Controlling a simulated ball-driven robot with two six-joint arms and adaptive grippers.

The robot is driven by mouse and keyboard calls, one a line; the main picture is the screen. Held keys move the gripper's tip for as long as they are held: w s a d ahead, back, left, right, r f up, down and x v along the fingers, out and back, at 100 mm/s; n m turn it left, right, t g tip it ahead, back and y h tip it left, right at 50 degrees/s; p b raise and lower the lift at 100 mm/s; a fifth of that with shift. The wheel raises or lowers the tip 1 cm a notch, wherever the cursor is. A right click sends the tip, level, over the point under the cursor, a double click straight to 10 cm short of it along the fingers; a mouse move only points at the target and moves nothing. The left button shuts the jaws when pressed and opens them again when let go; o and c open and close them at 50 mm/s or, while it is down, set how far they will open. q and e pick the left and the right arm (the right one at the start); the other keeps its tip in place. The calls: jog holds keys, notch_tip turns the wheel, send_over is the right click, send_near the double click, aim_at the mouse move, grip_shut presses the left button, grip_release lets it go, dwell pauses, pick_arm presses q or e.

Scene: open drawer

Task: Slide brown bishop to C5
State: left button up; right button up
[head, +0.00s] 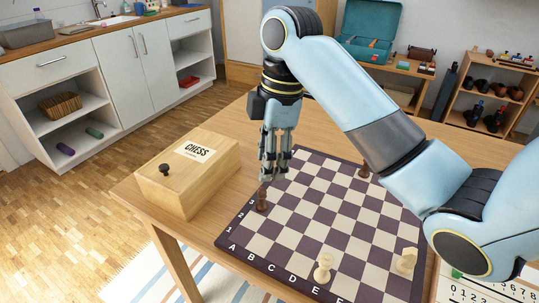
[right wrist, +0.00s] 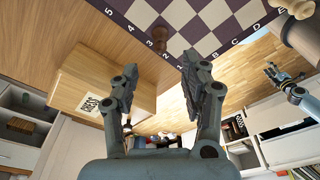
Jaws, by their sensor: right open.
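A brown chess piece (head: 262,199), likely the bishop, stands upright in column A near label 3 on the chessboard (head: 222,240). Its upper part is close to my fingers, so its exact shape is hard to tell. My right gripper (head: 274,178) is open, pointing down just above and beside this piece. In the right wrist view the piece (right wrist: 159,40) shows beyond the open, empty fingertips (right wrist: 160,64). C5 lies farther into the board and looks empty. My left gripper (right wrist: 275,70) shows small at the right wrist view's right; its opening is unclear.
A second brown piece (head: 365,171) stands at the board's far side. Cream pieces (head: 324,267) and a cream knight (head: 407,260) stand near the front.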

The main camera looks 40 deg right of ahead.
aim_at(263, 196)
jog(key=f+b, duration=0.2)
jog(key=f, duration=0.1)
jog(key=shift+a+f, duration=0.15)
jog(key=shift+a, duration=0.05)
jog(key=f+b, duration=0.2)
jog(key=f, duration=0.1)
jog(key=f+b, duration=0.2)
jog(key=shift+w+a+f, duration=0.2)
jog(key=shift+a, duration=0.2)
jog(key=shift+f, duration=0.4)
pick_arm(q)
notch_tip(263, 196, down, 7)
jog(key=s, duration=0.1)
jog(key=shift+d, duration=0.15)
pick_arm(e)
jog(key=shift+a, duration=0.1)
pick_arm(q)
jog(key=shift+r, duration=0.1)
jog(key=shift+w, duration=0.1)
pick_arm(e)
grip_shut()
